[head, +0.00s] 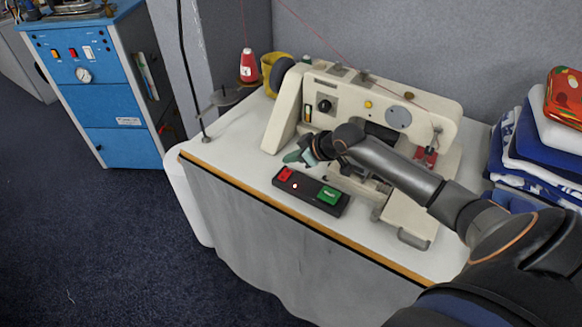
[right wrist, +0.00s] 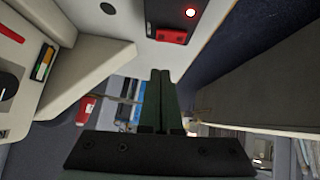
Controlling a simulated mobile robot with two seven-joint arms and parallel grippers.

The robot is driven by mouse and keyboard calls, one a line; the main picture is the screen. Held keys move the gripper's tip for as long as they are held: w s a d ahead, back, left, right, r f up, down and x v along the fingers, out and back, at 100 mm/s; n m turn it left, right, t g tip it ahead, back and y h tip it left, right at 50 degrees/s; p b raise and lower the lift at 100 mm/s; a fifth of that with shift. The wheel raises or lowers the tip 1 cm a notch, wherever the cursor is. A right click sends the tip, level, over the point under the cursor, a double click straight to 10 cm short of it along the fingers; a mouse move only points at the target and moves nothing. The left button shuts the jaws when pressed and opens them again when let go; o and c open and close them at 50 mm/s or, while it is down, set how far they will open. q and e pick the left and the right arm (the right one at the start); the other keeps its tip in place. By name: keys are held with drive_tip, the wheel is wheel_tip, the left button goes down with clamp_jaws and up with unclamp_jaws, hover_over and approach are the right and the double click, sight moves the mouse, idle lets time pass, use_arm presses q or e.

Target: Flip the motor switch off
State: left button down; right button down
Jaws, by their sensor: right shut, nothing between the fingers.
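A dark switch box (head: 309,192) lies on the table in front of the sewing machine. It has a red button (head: 285,174) at its left end, a small lit lamp (head: 295,186) and a green button (head: 328,195) at its right end. My right gripper (head: 291,157) is shut and empty, just behind the red end of the box and apart from it. The green button is out of that view. My left gripper is not in view.
The cream sewing machine (head: 398,118) stands right behind my right gripper and forearm. A red thread cone (head: 249,67) and yellow container (head: 270,68) stand at the back left. Folded cloths (head: 540,150) are stacked at right. The table's front left is clear.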

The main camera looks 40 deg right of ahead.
sight(284, 171)
drive_tip(key=shift+w+d+f, duration=0.1)
drive_tip(key=shift+w+f, duration=0.05)
drive_tip(key=shift+f, duration=1)
drive_tip(key=shift+w+d+f, duration=0.1)
drive_tip(key=shift+w+f, duration=0.05)
drive_tip(key=shift+f, duration=0.95)
drive_tip(key=shift+d+f+b, duration=0.1)
drive_tip(key=shift+f+b, duration=0.25)
drive_tip(key=shift+b, duration=0.15)
drive_tip(key=shift+r+y, duration=0.15)
drive_tip(key=shift+y, duration=0.15)
drive_tip(key=shift+p, duration=0.3)
drive_tip(key=shift+s+a+p, duration=0.3)
drive_tip(key=shift+a+p, duration=0.5)
drive_tip(key=shift+r, duration=0.2)
